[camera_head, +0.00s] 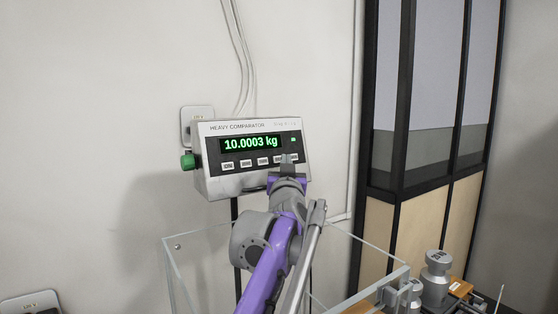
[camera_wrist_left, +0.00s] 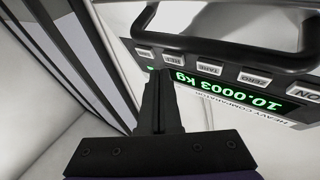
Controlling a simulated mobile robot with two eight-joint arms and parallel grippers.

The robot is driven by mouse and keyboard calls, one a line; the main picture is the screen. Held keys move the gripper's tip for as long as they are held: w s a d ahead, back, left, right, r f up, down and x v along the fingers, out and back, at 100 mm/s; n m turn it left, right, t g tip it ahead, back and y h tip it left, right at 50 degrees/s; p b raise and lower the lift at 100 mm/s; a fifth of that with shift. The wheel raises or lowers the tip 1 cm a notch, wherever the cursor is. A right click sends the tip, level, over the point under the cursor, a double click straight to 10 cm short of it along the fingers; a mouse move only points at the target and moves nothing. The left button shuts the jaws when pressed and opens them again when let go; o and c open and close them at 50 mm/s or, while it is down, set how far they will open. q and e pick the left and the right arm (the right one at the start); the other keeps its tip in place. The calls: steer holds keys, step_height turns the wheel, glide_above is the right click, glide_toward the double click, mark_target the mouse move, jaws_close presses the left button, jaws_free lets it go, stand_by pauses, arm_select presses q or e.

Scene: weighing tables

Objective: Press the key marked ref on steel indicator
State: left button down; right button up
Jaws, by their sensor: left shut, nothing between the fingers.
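The steel indicator (camera_head: 213,184) is a box on the wall with a green display reading 10.0003 kg and a row of keys below it. In the left wrist view it is upside down. The key that appears to read REF (camera_wrist_left: 173,59) is fourth in the row, after ON, ZERO and TARE. My left gripper (camera_head: 287,161) is shut and empty, its tips in front of the row's right end. In the wrist view the gripper tips (camera_wrist_left: 160,74) lie close beside the REF key; contact cannot be told. My right gripper is not in view.
A green knob (camera_head: 187,162) sticks out on the indicator's left side. A clear-walled enclosure (camera_head: 184,268) stands below my arm. Steel weights (camera_head: 436,278) stand at lower right. A dark-framed partition (camera_head: 386,180) rises to the right. A black handle (camera_wrist_left: 225,47) runs along the indicator.

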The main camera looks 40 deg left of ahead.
arm_select(q)
steer(key=shift+a, duration=0.1)
steer(key=shift+w+a+f, duration=0.15)
steer(key=shift+a, duration=0.15)
steer(key=shift+a+p, duration=0.35)
stand_by(0.8)
stand_by(0.4)
steer(key=shift+d, duration=0.75)
steer(key=d, duration=0.1)
steer(key=s+d+r, duration=0.1)
steer(key=d, duration=0.2)
steer(key=shift+s+d+r, duration=0.3)
steer(key=shift+f, duration=0.1)
stand_by(0.7)
